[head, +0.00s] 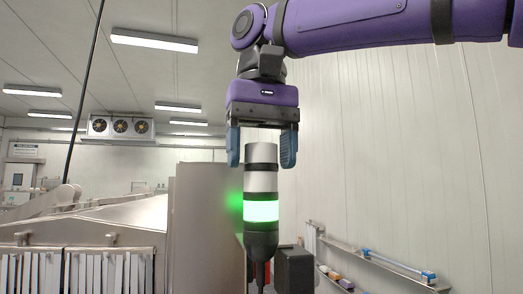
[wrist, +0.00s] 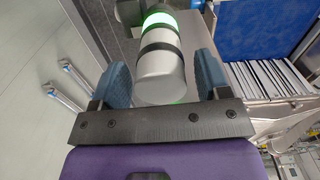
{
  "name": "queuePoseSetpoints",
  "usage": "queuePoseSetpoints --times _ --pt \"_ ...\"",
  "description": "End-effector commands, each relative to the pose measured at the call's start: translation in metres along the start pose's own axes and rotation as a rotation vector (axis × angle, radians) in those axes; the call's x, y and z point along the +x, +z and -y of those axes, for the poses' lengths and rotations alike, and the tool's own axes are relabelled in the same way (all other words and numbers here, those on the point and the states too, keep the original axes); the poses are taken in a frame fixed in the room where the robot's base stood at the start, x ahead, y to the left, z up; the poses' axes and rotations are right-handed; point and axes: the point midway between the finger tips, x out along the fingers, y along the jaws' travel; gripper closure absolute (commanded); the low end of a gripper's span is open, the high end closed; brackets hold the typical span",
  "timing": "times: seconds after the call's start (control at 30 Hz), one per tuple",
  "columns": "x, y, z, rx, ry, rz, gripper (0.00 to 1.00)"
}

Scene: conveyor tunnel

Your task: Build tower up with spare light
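A stack-light tower (head: 261,205) stands upright in the middle of the head view. It has a black base, a lit green segment (head: 261,211), a grey-white segment, a black ring and a grey-white top (head: 261,154). My gripper (head: 262,150) is above it, pointing down. Its two blue fingers are open on either side of the tower's top, with a gap showing on each side. The wrist view also shows the tower (wrist: 160,70) between the spread fingers, green lit band at the far end. I cannot pick out a separate spare light in either view.
A grey metal housing (head: 205,225) stands close left of the tower, and a dark box (head: 294,270) sits low at its right. Strip curtains (head: 105,270) hang at lower left. Wall shelves (head: 375,265) holding several small items are at lower right.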

Motion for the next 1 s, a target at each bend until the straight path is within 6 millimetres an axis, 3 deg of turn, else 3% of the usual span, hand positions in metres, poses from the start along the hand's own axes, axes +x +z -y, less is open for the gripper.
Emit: queuePoseSetpoints --times 0.37,0.73,1.0 --pt "-0.002 0.000 0.000 0.000 0.000 0.000 0.21" --pt "-0.035 -0.001 0.000 0.001 -0.001 -0.001 0.21" --pt "-0.039 0.035 -0.005 -0.001 -0.001 -0.001 0.21"
